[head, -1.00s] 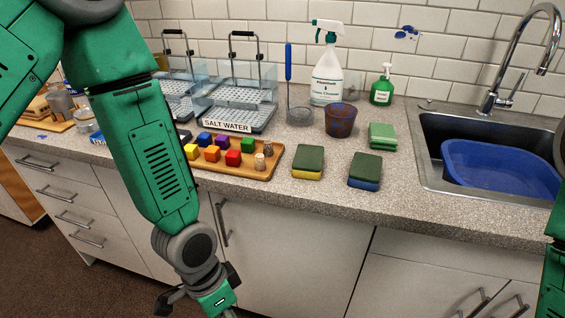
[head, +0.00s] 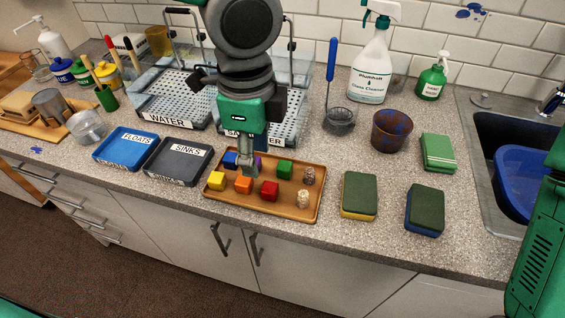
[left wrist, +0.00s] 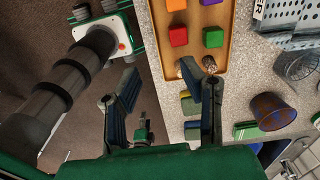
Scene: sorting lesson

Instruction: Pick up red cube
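The red cube (head: 269,191) sits on the wooden tray (head: 290,211), in the front row, right of the orange cube (head: 243,185). It also shows in the left wrist view (left wrist: 178,36), beyond the fingers. My left gripper (head: 249,167) is over the tray, left of and behind the red cube in the head view, and hides part of the back row. In the left wrist view its two fingers (left wrist: 160,72) are apart with nothing held between them. My right gripper is out of view.
Yellow (head: 216,180), blue (head: 230,160) and green (head: 284,169) cubes and two speckled cylinders (head: 303,198) share the tray. The SINKS tray (head: 178,160) lies left, sponges (head: 359,194) right. Clear tubs (head: 180,82) stand behind.

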